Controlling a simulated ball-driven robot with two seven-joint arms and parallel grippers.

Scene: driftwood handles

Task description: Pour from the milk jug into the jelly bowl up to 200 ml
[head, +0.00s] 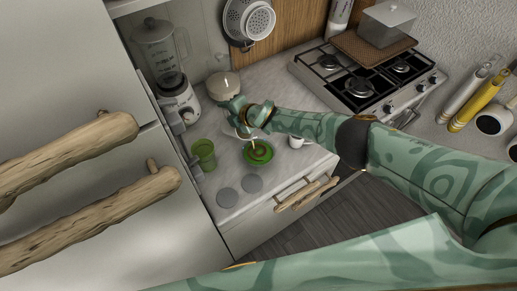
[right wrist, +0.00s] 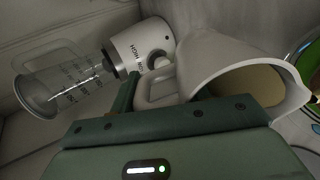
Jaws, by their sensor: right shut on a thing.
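The white milk jug (right wrist: 215,62) is held in my right gripper (head: 243,112). In the right wrist view its handle is at the jaws and its mouth is tilted to the right, with cream-coloured liquid (right wrist: 252,84) inside. In the head view the jug (head: 238,131) is small and partly hidden by the gripper, just up and left of the jelly bowl. The green jelly bowl (head: 258,153) stands on the counter with dark rings inside. Its green edge (right wrist: 308,62) shows at the right of the wrist view. I cannot read its fill level. My left gripper is out of view.
A blender (head: 170,75) stands left, with a green cup (head: 203,154) below it. A white kettle-like vessel (head: 223,86) is behind the gripper and a small white cup (head: 296,142) right of the bowl. Two grey discs (head: 240,190) lie in front. The stove (head: 365,80) is at right.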

